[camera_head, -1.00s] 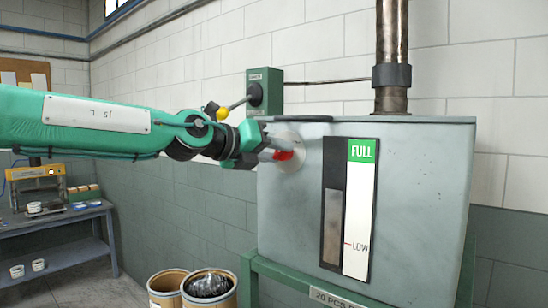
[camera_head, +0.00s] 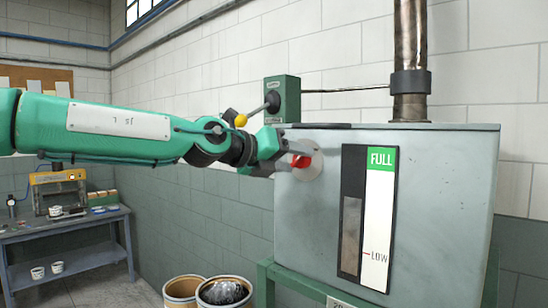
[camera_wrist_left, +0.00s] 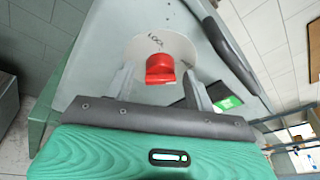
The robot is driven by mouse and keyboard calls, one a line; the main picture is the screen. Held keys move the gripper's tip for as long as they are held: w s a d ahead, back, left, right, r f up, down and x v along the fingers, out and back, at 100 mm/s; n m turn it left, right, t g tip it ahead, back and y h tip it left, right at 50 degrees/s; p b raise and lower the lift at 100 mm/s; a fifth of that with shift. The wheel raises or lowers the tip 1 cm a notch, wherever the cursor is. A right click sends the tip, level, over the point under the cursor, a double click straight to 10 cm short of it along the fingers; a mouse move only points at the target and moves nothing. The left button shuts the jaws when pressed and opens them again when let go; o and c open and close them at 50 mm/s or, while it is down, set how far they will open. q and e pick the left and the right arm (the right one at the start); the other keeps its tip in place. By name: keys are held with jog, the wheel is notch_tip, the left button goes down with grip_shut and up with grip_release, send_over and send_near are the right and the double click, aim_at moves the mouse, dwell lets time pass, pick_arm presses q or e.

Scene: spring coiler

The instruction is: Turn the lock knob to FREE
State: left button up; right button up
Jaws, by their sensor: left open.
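The red lock knob (camera_head: 301,161) sits on a round pale plate (camera_head: 309,172) on the grey tank's (camera_head: 420,150) front, at its upper left. In the left wrist view the red knob (camera_wrist_left: 160,69) stands out from the plate (camera_wrist_left: 181,48), whose lettering is only partly readable. My left gripper (camera_head: 290,154) comes in from the left and is open. In the left wrist view its two fingers (camera_wrist_left: 160,86) stand either side of the knob, with gaps between them and the red part. My right gripper does not show in either view.
A green box with a yellow-tipped lever (camera_head: 241,120) is on the wall just above my left gripper. A level gauge (camera_head: 365,215) is right of the knob. Drums (camera_head: 184,290) stand below. A workbench (camera_head: 70,228) is at the left.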

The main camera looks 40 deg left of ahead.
pick_arm(q)
jog(key=b+v, duration=0.4)
jog(key=v, duration=0.9)
jog(key=shift+s, duration=0.25)
jog(key=shift+a, duration=0.15)
